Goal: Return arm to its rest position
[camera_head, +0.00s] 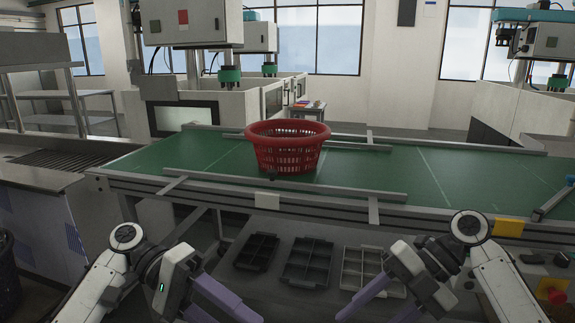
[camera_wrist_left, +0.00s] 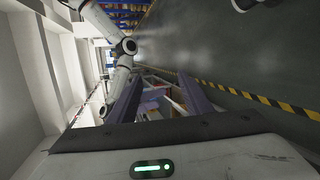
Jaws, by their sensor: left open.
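My left gripper (camera_head: 228,312) is at the lower left of the head view, in front of the conveyor, with its purple fingers apart and nothing between them. The left wrist view also shows its two spread fingers (camera_wrist_left: 160,95). My right gripper (camera_head: 370,314) is at the lower right of the head view; its purple fingers appear spread and empty, with the tips partly cut off by the lower edge. A red slotted basket (camera_head: 286,152) stands upright on the green conveyor belt (camera_head: 385,166), apart from both grippers.
Several compartment trays, including a black one (camera_head: 257,252) and a grey one (camera_head: 307,262), lie on a lower surface below the conveyor, near the grippers. A metal guide rail (camera_head: 290,189) runs along the belt. A red button (camera_head: 555,296) sits at the right.

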